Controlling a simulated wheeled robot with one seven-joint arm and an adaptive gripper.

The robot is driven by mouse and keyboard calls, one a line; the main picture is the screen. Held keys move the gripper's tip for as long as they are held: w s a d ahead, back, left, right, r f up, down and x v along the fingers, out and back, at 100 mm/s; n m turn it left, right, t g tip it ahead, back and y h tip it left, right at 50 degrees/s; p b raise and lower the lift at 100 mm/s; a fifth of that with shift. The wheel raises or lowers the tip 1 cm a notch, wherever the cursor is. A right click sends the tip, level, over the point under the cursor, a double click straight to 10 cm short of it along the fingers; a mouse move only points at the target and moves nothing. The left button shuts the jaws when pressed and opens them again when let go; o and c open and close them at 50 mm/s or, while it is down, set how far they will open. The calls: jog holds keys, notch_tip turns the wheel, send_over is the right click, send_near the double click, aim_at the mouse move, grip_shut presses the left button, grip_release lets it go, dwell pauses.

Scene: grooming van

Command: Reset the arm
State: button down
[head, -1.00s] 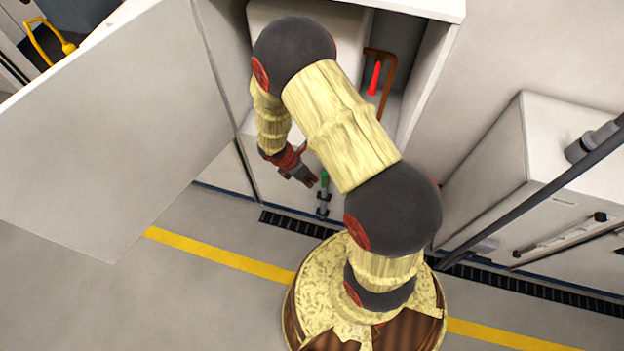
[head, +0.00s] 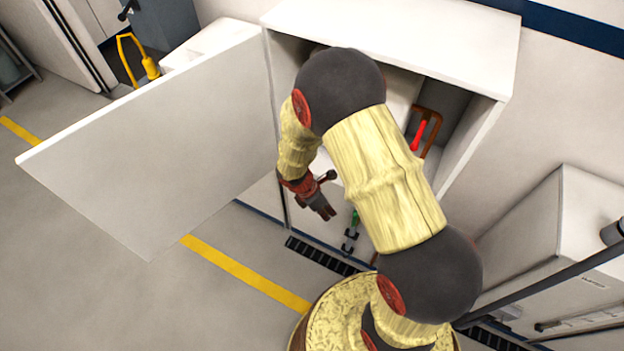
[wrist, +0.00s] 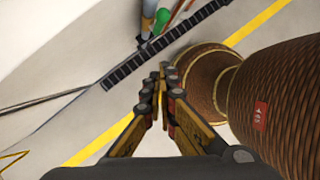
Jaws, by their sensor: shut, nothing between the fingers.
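My arm is bent over in front of an open white cabinet (head: 395,30). My gripper (head: 328,213) hangs below the bent arm, at the front of the cabinet's opening, pointing down and to the right. In the wrist view my gripper (wrist: 165,75) has its two fingers together at the tips, with nothing between them. The grey floor, my base and a yellow line lie beyond the fingertips.
The cabinet door (head: 150,150) stands wide open to the left. A red-handled tool (head: 418,136) is inside the cabinet. A green-topped item (head: 353,218) is close to my gripper. A white unit (head: 560,240) stands at the right. Floor at the lower left is clear.

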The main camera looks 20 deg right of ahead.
jog(key=s+a+r+m+t+y, duration=0.1)
jog(key=s+r+m, duration=0.3)
jog(key=r, duration=0.9)
jog(key=s+a+r+m+t+y, duration=0.1)
jog(key=s+a+r+m+t, duration=0.2)
jog(key=r+m, duration=0.5)
jog(key=s+a+r+m+t+y, duration=0.2)
jog(key=s+r+m, duration=0.3)
jog(key=r, duration=1.3)
jog(key=shift+a+r+m+t, duration=0.35)
jog(key=shift+m+t, duration=0.25)
jog(key=shift+m, duration=0.4)
